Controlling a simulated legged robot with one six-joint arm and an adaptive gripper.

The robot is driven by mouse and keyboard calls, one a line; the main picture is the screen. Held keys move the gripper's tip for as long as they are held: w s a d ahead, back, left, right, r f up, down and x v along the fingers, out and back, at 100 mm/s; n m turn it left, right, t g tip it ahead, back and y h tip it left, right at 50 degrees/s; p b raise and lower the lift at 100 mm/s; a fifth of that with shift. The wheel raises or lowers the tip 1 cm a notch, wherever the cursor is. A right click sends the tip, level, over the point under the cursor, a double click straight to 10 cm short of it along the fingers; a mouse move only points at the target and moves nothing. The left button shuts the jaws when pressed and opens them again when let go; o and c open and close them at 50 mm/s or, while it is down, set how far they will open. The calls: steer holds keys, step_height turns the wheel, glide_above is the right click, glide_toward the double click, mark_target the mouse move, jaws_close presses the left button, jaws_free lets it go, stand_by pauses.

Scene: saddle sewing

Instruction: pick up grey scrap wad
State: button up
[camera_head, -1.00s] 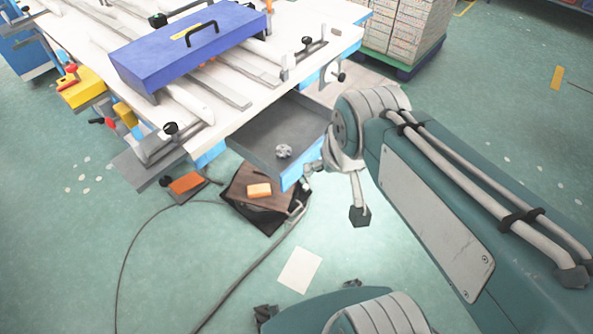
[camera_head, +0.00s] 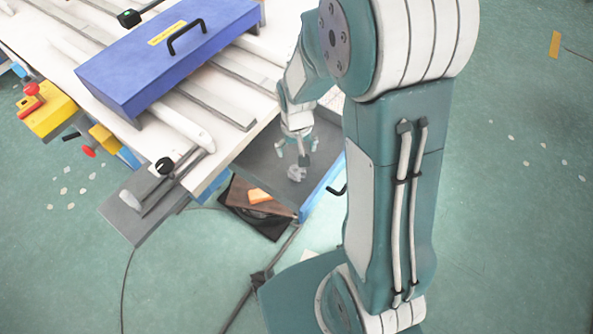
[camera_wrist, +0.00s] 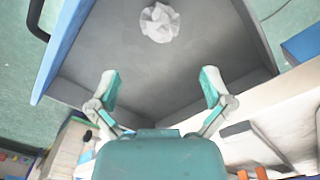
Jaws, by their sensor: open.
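The grey scrap wad (camera_head: 297,173) is a crumpled pale ball lying on the floor of an open drawer (camera_head: 262,163). In the wrist view the wad (camera_wrist: 160,22) is near the top centre, beyond my fingertips. My gripper (camera_wrist: 160,84) is open and empty, its two fingers spread apart to either side of the wad's line. In the head view my gripper (camera_head: 294,150) hangs over the drawer, just above the wad, and partly covers it. I cannot tell the exact height between them.
The drawer's blue front (camera_head: 322,187) and side walls surround the wad. The white worktop (camera_head: 225,140) edges the drawer and bears a blue toolbox (camera_head: 165,55) and long rails. Open floor lies to the right.

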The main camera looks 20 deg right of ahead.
mark_target(297, 169)
step_height(297, 169, down, 5)
steer(key=shift+r, duration=0.15)
steer(key=shift+s+f, duration=0.15)
steer(key=shift+f, duration=1.2)
steer(key=shift+s+f, duration=0.1)
steer(key=shift+f, duration=1.2)
steer(key=c, duration=0.6)
